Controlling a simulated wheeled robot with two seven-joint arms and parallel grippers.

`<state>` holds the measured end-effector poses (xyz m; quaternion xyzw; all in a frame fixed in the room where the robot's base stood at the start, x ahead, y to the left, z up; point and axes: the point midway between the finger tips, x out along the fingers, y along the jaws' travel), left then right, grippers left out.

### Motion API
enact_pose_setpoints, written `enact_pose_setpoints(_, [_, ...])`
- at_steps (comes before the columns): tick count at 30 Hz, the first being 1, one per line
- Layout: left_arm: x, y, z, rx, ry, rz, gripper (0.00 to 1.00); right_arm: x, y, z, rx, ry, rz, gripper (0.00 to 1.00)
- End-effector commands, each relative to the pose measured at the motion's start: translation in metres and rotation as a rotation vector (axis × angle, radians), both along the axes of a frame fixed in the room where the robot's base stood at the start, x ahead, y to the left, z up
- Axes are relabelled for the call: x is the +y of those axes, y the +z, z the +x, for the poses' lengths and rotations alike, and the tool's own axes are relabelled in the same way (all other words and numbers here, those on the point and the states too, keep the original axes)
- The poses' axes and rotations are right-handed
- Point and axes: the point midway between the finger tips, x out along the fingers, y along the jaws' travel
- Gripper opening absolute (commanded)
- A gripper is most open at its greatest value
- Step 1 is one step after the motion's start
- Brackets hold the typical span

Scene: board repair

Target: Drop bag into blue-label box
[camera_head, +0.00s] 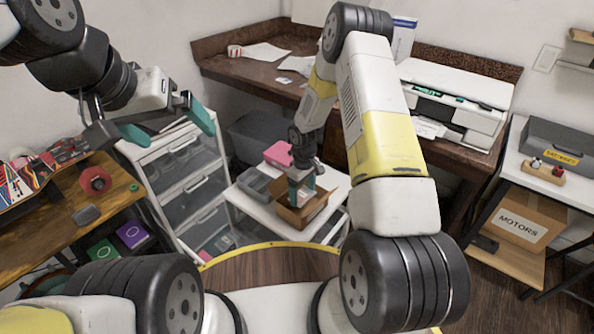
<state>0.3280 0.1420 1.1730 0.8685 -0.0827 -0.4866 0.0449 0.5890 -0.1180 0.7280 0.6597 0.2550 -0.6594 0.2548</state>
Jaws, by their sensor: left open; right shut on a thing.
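An open cardboard box (290,216) stands on a white drawer unit (244,206) in the middle of the view. I see no blue label on it from here. My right gripper (301,188) reaches down over the box, with its fingertips inside or just above its opening. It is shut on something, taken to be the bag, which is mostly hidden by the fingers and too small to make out. My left gripper (165,128) is open and empty, raised above the white drawer cabinet at the left.
A grey bin (254,184) and a pink box (278,154) sit beside the cardboard box. A wooden bench (40,235) with a skateboard is at left. A printer (450,105) stands on the back desk. A MOTORS box (521,216) is on the right shelf.

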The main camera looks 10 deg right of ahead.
Motion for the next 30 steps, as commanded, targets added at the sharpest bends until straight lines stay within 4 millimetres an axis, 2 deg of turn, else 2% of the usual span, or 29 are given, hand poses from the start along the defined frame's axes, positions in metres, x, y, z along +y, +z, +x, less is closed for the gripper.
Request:
enact_pose_setpoints(10, [0.0,0.0,0.0,0.0,0.0,0.0,1.0,0.0,0.0,0.0,0.0,0.0,0.0,0.37])
enact_pose_setpoints(11, [0.0,0.0,0.0,0.0,0.0,0.0,1.0,0.0,0.0,0.0,0.0,0.0,0.0,0.79])
enact_pose_setpoints(14, [0.0,0.0,0.0,0.0,0.0,0.0,1.0,0.0,0.0,0.0,0.0,0.0,0.0,0.98])
enact_pose_setpoints(23, [0.0,0.0,0.0,0.0,0.0,0.0,1.0,0.0,0.003,0.0,-0.001,0.0,0.0,1.0])
enact_pose_setpoints(26, [0.0,0.0,0.0,0.0,0.0,0.0,1.0,0.0,0.014,0.001,-0.003,-0.001,0.0,1.0])
enact_pose_setpoints(30, [0.0,0.0,0.0,0.0,0.0,0.0,1.0,0.0,0.039,0.001,-0.004,-0.001,0.001,1.0])
